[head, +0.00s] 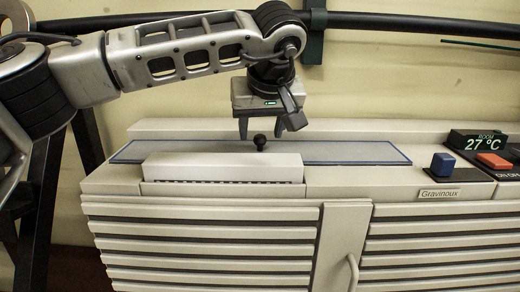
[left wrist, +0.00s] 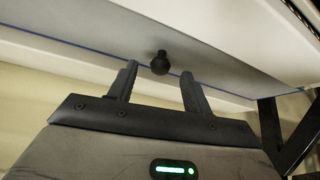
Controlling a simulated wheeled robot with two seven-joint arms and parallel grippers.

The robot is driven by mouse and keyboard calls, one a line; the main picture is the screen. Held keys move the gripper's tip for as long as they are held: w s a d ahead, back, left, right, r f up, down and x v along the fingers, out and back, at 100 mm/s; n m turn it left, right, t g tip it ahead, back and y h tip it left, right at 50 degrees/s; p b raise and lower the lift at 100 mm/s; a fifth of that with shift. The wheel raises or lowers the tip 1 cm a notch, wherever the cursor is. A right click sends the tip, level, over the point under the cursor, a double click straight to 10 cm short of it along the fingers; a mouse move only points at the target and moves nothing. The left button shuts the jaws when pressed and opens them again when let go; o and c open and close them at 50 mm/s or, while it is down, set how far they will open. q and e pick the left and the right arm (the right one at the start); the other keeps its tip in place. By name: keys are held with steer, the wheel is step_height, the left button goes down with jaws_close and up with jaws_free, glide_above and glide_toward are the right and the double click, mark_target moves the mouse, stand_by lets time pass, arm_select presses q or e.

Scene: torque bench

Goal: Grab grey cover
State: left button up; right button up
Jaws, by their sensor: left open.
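The grey cover (head: 350,152) is a long flat panel with a blue edge line, lying on top of the pale cabinet. A small black knob (head: 260,142) stands up from it near its middle. My left gripper (head: 261,131) is open and points down just above the knob. In the left wrist view, the knob (left wrist: 160,63) shows between and just beyond the two open fingers (left wrist: 160,82), with the cover (left wrist: 215,60) behind it. The jaws hold nothing. My right gripper is in neither view.
A raised pale box with a slotted front (head: 222,168) stands just in front of the cover. To the right are a blue knob (head: 443,163), a red button (head: 494,160) and a display reading 27 °C (head: 478,142). A black rail (head: 400,20) runs along the wall.

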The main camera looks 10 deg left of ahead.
arm_select(q)
steer(key=shift+x, duration=1)
steer(key=shift+c, duration=0.3)
jaws_close()
steer(key=shift+r, duration=0.1)
